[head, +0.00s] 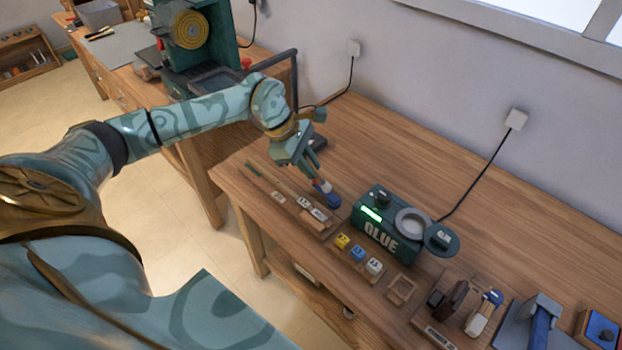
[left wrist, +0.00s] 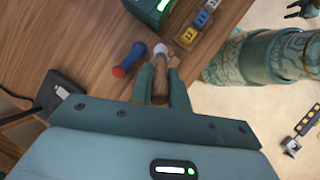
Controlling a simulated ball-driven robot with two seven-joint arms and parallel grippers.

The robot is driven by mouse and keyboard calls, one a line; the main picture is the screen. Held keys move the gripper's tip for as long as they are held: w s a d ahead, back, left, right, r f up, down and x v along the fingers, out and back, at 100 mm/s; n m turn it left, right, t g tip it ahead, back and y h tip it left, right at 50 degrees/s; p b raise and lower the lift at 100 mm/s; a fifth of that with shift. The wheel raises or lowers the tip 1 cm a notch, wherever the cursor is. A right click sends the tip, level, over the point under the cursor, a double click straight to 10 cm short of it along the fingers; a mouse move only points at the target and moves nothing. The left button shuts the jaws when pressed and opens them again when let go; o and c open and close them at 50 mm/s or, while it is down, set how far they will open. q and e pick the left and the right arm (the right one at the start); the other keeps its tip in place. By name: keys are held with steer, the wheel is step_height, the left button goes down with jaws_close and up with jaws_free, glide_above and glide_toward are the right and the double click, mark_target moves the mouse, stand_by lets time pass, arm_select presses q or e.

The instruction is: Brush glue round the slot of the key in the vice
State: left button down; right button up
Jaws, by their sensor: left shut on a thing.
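My left gripper (head: 306,170) is above the bench and shut on a slim wooden handle with a pale rounded end, which looks like the brush (left wrist: 159,58). The handle lies between the two fingers in the left wrist view (left wrist: 160,85). A green glue pot unit (head: 374,226) marked GLUE, with a round opening (head: 412,222), stands to the right of the gripper. A grey and blue device that may be the vice (head: 541,322) is at the lower right. I cannot make out a slotted key in it.
A blue and red handled thing (head: 328,195) is just beyond my fingertips, apart from the brush in the left wrist view. Yellow, blue and white blocks (head: 357,253) sit along the front edge. A board with dark and white parts (head: 446,323) stands farther right. The bench's back is clear.

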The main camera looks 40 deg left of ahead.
arm_select(q)
steer(key=r+m, duration=0.1)
steer(key=m, duration=0.1)
steer(key=a+r+m, duration=0.1)
steer(key=m, duration=0.1)
steer(key=r+m+g+y, duration=0.1)
steer(key=m, duration=0.2)
steer(key=shift+a+r, duration=0.1)
steer(key=shift+a, duration=0.15)
steer(key=shift+s+m+y, duration=0.15)
steer(key=shift+m+y, duration=0.15)
steer(key=shift+m, duration=0.4)
steer(key=shift+f, duration=0.25)
step_height(320, 180, down, 5)
steer(key=b, duration=0.3)
steer(key=shift+r+b, duration=0.15)
steer(key=shift+b, duration=0.15)
steer(key=shift+r, duration=0.2)
